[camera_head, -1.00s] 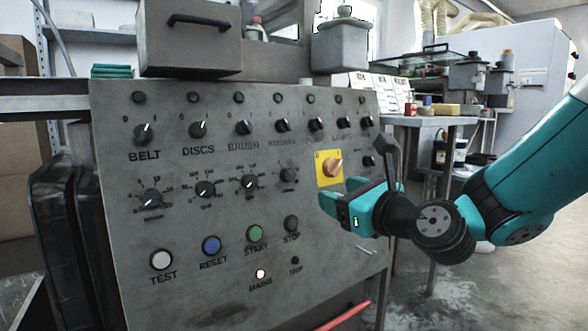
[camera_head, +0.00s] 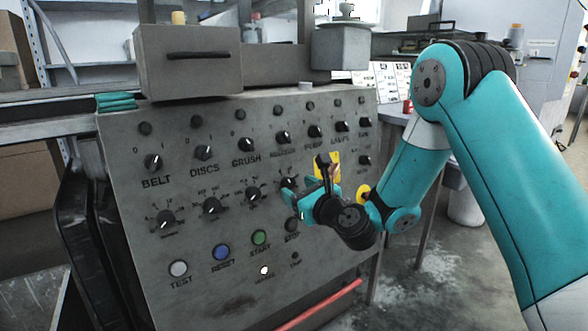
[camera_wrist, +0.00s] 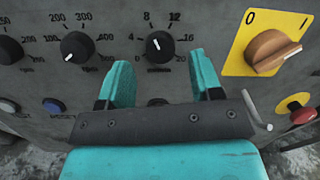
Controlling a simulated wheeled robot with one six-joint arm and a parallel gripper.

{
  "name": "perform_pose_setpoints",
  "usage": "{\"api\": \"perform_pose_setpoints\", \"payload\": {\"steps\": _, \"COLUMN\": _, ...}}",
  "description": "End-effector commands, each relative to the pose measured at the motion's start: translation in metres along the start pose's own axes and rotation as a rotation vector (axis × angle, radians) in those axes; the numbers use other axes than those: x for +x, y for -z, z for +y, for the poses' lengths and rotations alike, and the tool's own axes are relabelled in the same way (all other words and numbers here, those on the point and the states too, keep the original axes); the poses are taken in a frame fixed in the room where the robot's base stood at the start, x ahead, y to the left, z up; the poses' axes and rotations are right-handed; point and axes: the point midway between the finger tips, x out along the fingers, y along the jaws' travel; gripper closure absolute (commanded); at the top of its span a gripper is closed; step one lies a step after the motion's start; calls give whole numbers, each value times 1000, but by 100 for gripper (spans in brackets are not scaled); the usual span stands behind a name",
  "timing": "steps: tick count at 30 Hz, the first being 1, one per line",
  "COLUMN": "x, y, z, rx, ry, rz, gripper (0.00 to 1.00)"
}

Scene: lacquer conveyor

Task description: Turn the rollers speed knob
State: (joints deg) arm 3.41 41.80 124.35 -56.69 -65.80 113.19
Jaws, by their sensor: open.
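The rollers speed knob (camera_head: 287,183) is a small black dial in the panel's second row, below the rollers switch (camera_head: 283,137). In the wrist view the dial (camera_wrist: 159,47) sits in a scale marked about 4 to 20, its white pointer slightly left of straight up. My teal gripper (camera_wrist: 163,72) is open and empty, its fingers apart. The dial shows ahead of the fingertips, between their lines; I cannot tell the exact distance. In the head view my gripper (camera_head: 300,189) is at the panel, just right of and below the dial.
A brown rotary switch (camera_wrist: 273,50) on a yellow plate is right of the dial. A red button (camera_wrist: 303,114) on yellow is below it. Another scale dial (camera_wrist: 74,46) is to the left. A start button (camera_head: 260,238) and neighbours lie lower on the grey panel (camera_head: 215,295).

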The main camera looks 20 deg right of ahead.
Motion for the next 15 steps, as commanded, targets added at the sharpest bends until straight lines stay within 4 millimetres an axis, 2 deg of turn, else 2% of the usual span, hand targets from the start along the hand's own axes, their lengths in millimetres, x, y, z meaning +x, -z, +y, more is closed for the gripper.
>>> {"api": "perform_pose_setpoints", "payload": {"steps": 1, "x": 6, "y": -6, "z": -1, "rx": 1, "ry": -2, "rz": 1, "gripper": 41}}
{"api": "perform_pose_setpoints", "payload": {"steps": 6, "x": 20, "y": -4, "z": -1, "rx": 1, "ry": 0, "rz": 0, "gripper": 41}}
{"api": "perform_pose_setpoints", "payload": {"steps": 15, "x": 26, "y": 0, "z": 0, "rx": 1, "ry": 1, "rz": 0, "gripper": 41}}
